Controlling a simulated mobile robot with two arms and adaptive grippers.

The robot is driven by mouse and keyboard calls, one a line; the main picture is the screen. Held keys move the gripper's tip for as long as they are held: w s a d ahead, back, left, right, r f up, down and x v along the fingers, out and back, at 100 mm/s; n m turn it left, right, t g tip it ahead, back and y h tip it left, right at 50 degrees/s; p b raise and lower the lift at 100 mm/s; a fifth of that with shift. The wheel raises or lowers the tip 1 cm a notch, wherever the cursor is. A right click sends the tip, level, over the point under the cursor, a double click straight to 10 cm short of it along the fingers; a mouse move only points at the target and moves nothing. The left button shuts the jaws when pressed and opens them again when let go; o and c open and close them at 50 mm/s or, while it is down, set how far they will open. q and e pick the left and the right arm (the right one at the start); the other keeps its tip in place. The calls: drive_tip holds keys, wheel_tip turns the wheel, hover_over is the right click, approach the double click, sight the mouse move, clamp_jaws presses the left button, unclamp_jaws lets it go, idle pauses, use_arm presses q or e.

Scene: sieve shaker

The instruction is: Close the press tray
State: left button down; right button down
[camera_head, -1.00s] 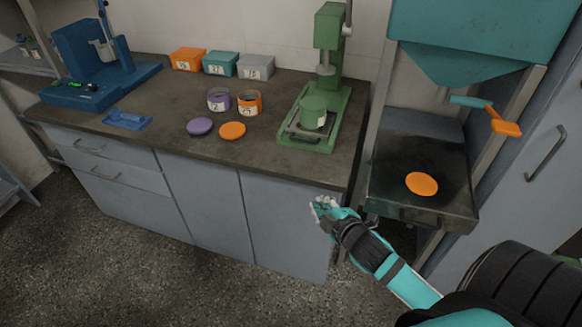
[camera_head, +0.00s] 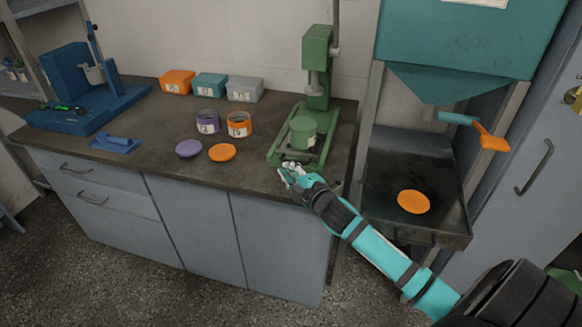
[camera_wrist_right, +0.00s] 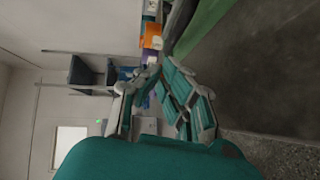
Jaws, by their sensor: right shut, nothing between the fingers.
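The green press (camera_head: 318,75) stands at the right part of the dark countertop. My right gripper (camera_head: 284,172) is shut and empty at the counter's front edge, just in front of the tray. I cannot tell whether it touches the tray. In the right wrist view its fingers (camera_wrist_right: 152,98) show close together, and a green surface (camera_wrist_right: 205,25) lies at the upper right. My left gripper is out of view.
An orange jar (camera_head: 239,124), a purple jar (camera_head: 208,122) and two lids stand left of the press. Three lidded boxes (camera_head: 210,84) are along the wall. A blue device (camera_head: 70,112) is at far left. A hopper stand (camera_head: 440,215) with an orange disc is right of the counter.

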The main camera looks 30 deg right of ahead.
sight(299, 153)
drive_tip(key=shift+w+d+f, duration=0.15)
drive_tip(key=shift+w+d, duration=0.35)
drive_tip(key=shift+d, duration=0.1)
drive_tip(key=w+d, duration=0.2)
drive_tip(key=d, duration=0.1)
drive_tip(key=w+d, duration=0.3)
drive_tip(key=shift+w+d, duration=0.2)
drive_tip(key=shift+d, duration=0.05)
